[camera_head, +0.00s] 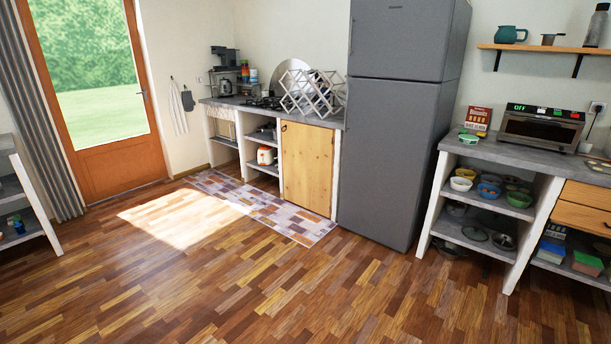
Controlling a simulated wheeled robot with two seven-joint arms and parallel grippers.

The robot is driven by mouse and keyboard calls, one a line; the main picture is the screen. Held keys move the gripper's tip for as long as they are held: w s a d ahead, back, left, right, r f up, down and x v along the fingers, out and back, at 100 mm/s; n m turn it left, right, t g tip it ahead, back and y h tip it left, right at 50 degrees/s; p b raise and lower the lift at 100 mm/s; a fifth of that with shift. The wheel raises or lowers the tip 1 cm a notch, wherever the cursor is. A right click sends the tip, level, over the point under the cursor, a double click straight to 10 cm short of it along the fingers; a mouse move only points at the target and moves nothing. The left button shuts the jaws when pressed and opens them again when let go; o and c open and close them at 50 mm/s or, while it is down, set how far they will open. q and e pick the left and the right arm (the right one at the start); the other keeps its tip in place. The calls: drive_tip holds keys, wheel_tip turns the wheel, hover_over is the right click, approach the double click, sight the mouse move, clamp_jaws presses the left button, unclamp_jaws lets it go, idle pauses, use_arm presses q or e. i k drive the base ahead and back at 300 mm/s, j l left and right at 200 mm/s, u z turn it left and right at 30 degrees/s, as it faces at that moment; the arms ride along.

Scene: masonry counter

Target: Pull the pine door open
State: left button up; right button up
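The pine door (306,168) is a light wooden cupboard door under the masonry counter (258,113), just left of the grey fridge. It looks shut, flush with the counter front. A small dark knob or handle (284,128) shows near its upper left corner. The door is across the room, with open floor in front of it. Neither of my grippers is in view.
A grey fridge (398,130) stands right of the pine door. A patterned rug (262,207) lies before the counter. A folding rack (311,92) stands on top. Shelves with bowls (489,190) are at right. The wooden floor (270,290) is clear.

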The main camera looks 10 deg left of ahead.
sight(307, 150)
drive_tip(key=i+j+u, duration=0.3)
drive_tip(key=i, duration=0.7)
drive_tip(key=i+u, duration=0.25)
drive_tip(key=i, duration=0.8)
